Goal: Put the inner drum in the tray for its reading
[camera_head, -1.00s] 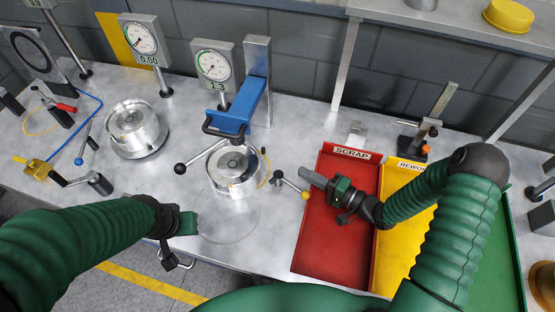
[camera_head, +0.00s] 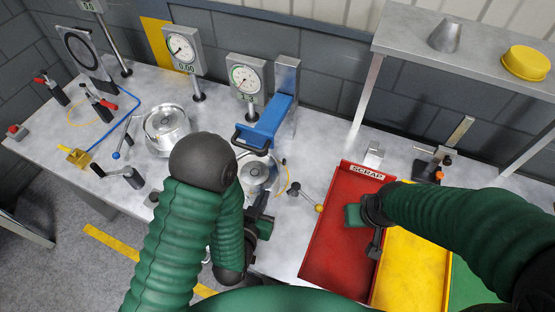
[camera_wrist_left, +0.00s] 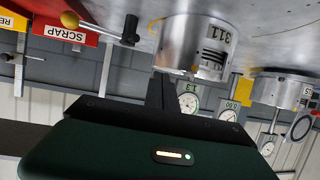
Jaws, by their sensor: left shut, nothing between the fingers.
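A silver drum (camera_head: 255,178) stands at the middle station under a blue clamp, partly hidden by my left arm. In the left wrist view, this drum (camera_wrist_left: 197,42) is marked 311 and the picture is upside down. A second silver drum (camera_head: 167,124) stands at the left station. I cannot tell from a label which is the inner drum. My left gripper (camera_head: 264,206) is shut and empty, close in front of the middle drum; contact is unclear. The red SCRAP tray (camera_head: 335,240), yellow tray (camera_head: 405,270) and green tray (camera_head: 470,285) lie to the right. My right gripper (camera_head: 357,214) is above the red tray; its jaws are unclear.
Dial gauges (camera_head: 245,78) stand behind the drums; the left one (camera_head: 182,48) reads 0.00. The blue clamp (camera_head: 265,124) overhangs the middle drum. A yellow-knobbed lever (camera_head: 306,197) stands between drum and red tray. A shelf (camera_head: 470,50) holds a yellow round part.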

